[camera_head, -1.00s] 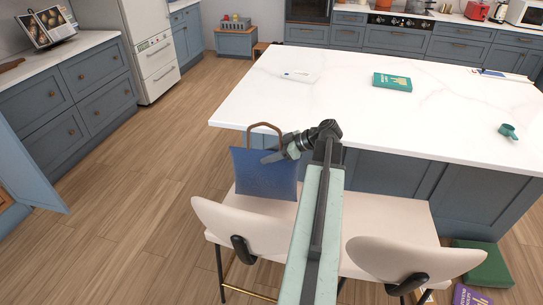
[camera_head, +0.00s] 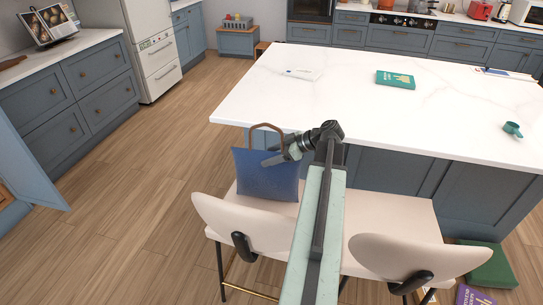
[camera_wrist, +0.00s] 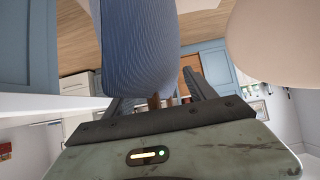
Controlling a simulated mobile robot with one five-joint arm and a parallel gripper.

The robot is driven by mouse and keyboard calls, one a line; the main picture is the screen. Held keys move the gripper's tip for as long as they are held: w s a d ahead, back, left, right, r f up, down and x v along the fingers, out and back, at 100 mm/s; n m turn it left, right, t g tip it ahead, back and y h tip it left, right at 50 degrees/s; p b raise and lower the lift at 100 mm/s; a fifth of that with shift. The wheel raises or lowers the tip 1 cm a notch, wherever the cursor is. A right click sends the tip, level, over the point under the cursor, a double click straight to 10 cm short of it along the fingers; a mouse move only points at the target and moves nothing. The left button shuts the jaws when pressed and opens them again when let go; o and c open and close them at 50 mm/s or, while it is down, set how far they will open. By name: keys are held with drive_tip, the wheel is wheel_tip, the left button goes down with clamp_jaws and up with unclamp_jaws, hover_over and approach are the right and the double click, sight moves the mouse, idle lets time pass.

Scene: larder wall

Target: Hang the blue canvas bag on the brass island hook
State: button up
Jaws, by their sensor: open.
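The blue canvas bag (camera_head: 264,176) is upright at the island's near left edge, with its brown handle loop (camera_head: 266,126) standing above it. My gripper (camera_head: 270,153) is open at the bag's upper right, its fingers overlapping the bag in the head view. In the wrist view, the bag's blue fabric (camera_wrist: 140,45) fills the top middle, just beyond the open fingers. I cannot tell whether the fingers touch it. The brass hook is not visible, and I cannot tell whether the handle is on it or the bag rests on the seat below.
The white island top (camera_head: 330,105) carries a green book (camera_head: 395,80) and a green cup (camera_head: 513,129). A green box (camera_head: 492,268) lies on the floor at right. Open floor (camera_head: 130,215) lies at left.

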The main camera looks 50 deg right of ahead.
drive_tip(key=p+v, duration=0.4)
drive_tip(key=v, duration=0.2)
drive_tip(key=shift+s+d+r, duration=0.15)
drive_tip(key=shift+r, duration=0.3)
drive_tip(key=shift+s+d+r, duration=0.1)
drive_tip(key=shift+s+d, duration=0.1)
drive_tip(key=shift+s, duration=0.25)
